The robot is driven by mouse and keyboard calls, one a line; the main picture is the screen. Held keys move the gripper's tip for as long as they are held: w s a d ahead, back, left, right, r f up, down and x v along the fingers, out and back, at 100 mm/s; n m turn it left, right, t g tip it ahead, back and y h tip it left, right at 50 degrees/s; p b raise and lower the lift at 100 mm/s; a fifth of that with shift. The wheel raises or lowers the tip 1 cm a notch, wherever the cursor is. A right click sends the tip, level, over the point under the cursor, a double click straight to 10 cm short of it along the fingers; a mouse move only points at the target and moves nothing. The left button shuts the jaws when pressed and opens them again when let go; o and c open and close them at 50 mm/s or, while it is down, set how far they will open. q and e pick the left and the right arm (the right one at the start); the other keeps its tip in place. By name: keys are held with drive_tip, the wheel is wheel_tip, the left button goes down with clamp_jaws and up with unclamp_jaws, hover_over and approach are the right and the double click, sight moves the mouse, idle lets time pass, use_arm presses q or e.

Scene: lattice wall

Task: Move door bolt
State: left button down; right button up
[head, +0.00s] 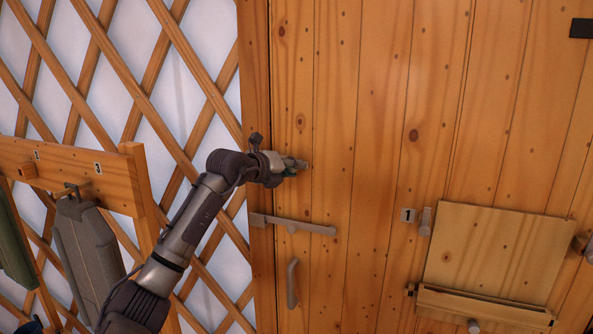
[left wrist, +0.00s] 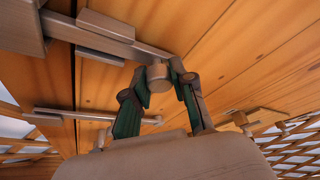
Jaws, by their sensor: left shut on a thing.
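My left gripper (head: 290,168) is at the upper left of the wooden door (head: 385,110), near the door frame. In the left wrist view its green-padded fingers (left wrist: 160,84) are shut on the round knob (left wrist: 158,74) of a grey metal door bolt (left wrist: 112,38). The bolt's bar runs left from the knob, across the gap between door and frame, to grey brackets. In the head view my gripper mostly hides this bolt. A second grey bolt (head: 305,227) lies below it, also reaching across the gap; it also shows in the left wrist view (left wrist: 95,117). My right gripper is out of view.
A grey handle (head: 292,283) is on the door below the second bolt. A hinged wooden panel (head: 490,255) and a plate marked 1 (head: 408,215) are at the right. A wooden rack (head: 75,170) with a hanging grey container (head: 88,255) stands left, before the lattice wall (head: 150,75).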

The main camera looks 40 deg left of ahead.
use_arm(q)
drive_tip(key=c, duration=1.1)
unclamp_jaws()
drive_tip(key=shift+a+r, duration=0.3)
drive_tip(key=shift+r, duration=0.25)
drive_tip(key=shift+o, duration=0.8)
drive_tip(key=shift+f, duration=0.1)
drive_tip(key=shift+w+a+f, duration=0.1)
drive_tip(key=shift+f, duration=0.2)
drive_tip(key=v, duration=1.2)
drive_tip(key=shift+f, duration=0.1)
